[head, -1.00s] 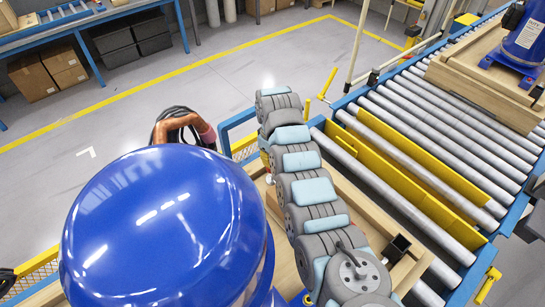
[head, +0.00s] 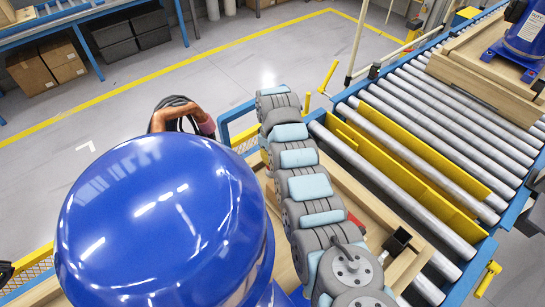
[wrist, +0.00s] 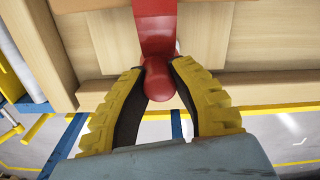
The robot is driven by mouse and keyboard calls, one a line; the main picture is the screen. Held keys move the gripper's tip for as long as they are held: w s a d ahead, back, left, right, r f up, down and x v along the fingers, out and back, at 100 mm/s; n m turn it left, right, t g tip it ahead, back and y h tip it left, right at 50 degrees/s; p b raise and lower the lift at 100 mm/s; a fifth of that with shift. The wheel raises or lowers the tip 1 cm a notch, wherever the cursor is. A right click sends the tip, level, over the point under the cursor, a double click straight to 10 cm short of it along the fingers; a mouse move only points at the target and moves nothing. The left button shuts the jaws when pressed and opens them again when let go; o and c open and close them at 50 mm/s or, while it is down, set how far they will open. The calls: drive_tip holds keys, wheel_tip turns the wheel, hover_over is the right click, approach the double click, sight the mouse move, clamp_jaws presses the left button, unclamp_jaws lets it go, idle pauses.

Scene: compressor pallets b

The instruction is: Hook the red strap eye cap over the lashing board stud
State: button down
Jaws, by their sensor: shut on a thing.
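In the wrist view, my gripper (wrist: 158,82) is shut on the red strap eye cap (wrist: 158,80), a rounded red end held between the two yellow-and-black fingers. The red strap (wrist: 157,28) runs from it to the top of the picture, across pale wood. A small patch of red (head: 356,219) shows beside my arm in the head view. My gripper is hidden there. I cannot make out the lashing board stud in either view, nor tell which wooden part is the lashing board.
A large blue compressor tank (head: 165,220) fills the lower left of the head view, close to my arm. A roller conveyor (head: 440,125) with yellow rails (head: 400,170) lies to the right. Another blue unit (head: 525,35) sits on a wooden pallet (head: 485,70). Open floor lies behind.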

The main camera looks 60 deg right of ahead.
drive_tip(key=shift+f+b, duration=0.6)
drive_tip(key=shift+f, duration=1)
drive_tip(key=c, duration=0.9)
unclamp_jaws()
drive_tip(key=shift+c, duration=0.2)
drive_tip(key=shift+r, duration=0.1)
wheel_tip(320, 180, up, 10)
drive_tip(key=shift+w+d+f, duration=0.1)
drive_tip(key=shift+r, duration=1)
